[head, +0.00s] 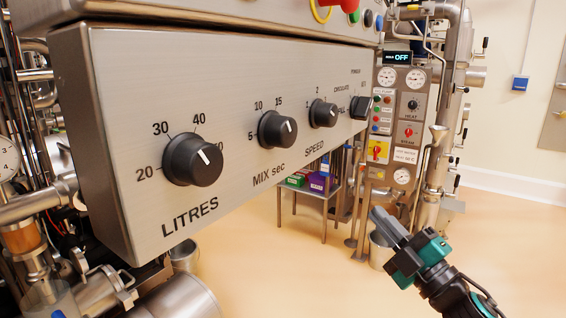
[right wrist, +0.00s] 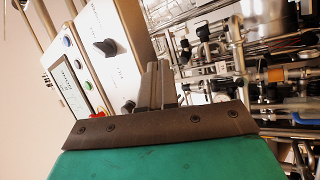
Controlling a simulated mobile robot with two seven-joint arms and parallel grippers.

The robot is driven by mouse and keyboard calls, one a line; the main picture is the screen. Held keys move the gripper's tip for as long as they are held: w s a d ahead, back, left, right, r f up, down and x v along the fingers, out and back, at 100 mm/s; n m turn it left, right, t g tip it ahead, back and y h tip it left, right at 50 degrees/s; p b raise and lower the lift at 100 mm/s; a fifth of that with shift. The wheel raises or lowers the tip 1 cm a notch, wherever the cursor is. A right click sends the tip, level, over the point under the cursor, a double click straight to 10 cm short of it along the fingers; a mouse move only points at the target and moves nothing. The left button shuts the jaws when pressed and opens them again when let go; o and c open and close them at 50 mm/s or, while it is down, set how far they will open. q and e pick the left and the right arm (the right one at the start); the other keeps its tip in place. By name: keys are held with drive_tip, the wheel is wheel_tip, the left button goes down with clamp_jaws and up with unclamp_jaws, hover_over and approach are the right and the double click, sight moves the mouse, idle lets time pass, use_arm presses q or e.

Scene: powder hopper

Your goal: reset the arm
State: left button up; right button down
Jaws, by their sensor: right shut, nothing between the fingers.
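My right gripper (head: 386,222) is at the lower right of the head view, out in front of the control panel and below it. Its grey fingers are together, with nothing between them. In the right wrist view the fingers (right wrist: 154,85) point up towards the panel and the pipework. The steel control panel (head: 120,120) fills the left of the head view. It carries black knobs for litres (head: 192,160), mix seconds (head: 277,129) and speed (head: 323,113), and a mode knob (head: 361,107). The gripper is apart from the knobs. My left gripper is not in view.
A second panel (head: 408,105) with gauges, switches and a display reading OFF stands behind. A small table (head: 312,192) with purple and green boxes stands below the near panel. Steel pipes (head: 40,205) crowd the left. The floor (head: 490,240) at right is clear.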

drive_tip(key=s+f+m+g+h, duration=0.1)
drive_tip(key=s+f+m+h, duration=0.25)
drive_tip(key=f+m, duration=0.4)
drive_tip(key=s+f+m+g+h, duration=0.1)
drive_tip(key=s+f+m+h, duration=0.25)
drive_tip(key=f, duration=0.65)
drive_tip(key=s+f+m+g+h, duration=0.3)
drive_tip(key=s+f+m+g, duration=0.3)
drive_tip(key=s+f, duration=1)
drive_tip(key=shift+m+p, duration=0.35)
drive_tip(key=shift+m, duration=0.25)
